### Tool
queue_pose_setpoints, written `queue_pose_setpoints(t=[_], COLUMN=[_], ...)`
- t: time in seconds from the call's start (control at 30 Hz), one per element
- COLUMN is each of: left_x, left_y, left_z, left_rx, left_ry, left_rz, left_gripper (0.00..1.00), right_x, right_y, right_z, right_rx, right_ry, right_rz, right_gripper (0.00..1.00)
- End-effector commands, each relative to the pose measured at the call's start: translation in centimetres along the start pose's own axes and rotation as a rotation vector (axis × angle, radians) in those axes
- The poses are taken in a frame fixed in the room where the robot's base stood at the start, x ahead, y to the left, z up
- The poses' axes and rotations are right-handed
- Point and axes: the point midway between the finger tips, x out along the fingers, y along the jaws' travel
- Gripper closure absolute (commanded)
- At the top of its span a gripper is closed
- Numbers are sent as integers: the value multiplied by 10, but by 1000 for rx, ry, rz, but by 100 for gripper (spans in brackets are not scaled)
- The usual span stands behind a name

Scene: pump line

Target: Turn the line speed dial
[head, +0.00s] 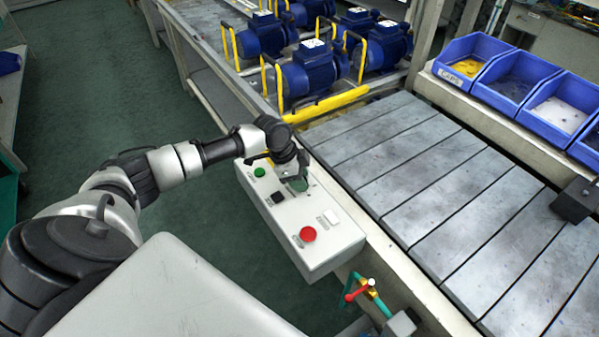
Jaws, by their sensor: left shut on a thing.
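The control box (320,258) is a pale panel fixed at the near side of the line. It carries a green button (260,172), a black switch (278,197), a white switch (331,217) and a red button (308,234). My left gripper (300,180) is at the far end of the box, shut on a dial there, which I take to be the line speed dial. The gripper and wrist hide most of the dial, so its pointer and setting cannot be read. My right gripper is not in view.
The slatted conveyor (440,190) runs beside the box and is bare. Blue pumps (310,70) with yellow handles stand at the back. Blue bins (513,76) line the far side. A red-handled valve (360,290) sits below the box. Green floor is clear at left.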

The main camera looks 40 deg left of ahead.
Motion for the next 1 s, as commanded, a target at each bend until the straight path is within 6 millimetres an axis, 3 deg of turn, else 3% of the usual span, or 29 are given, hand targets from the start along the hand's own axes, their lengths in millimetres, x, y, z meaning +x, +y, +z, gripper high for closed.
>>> queue_pose_setpoints(t=[0.03,0.5,1.0], left_x=[-5,-6,-2], left_y=[2,4,4], left_z=[-3,-4,-4], left_rx=[-35,-437,-759], left_ry=[1,1,2], left_rz=[-10,-177,-312], left_gripper=[88,88,88], right_x=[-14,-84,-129], right_y=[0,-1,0], right_z=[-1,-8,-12], right_rx=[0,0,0], right_ry=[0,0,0], right_rz=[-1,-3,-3], right_gripper=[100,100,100])
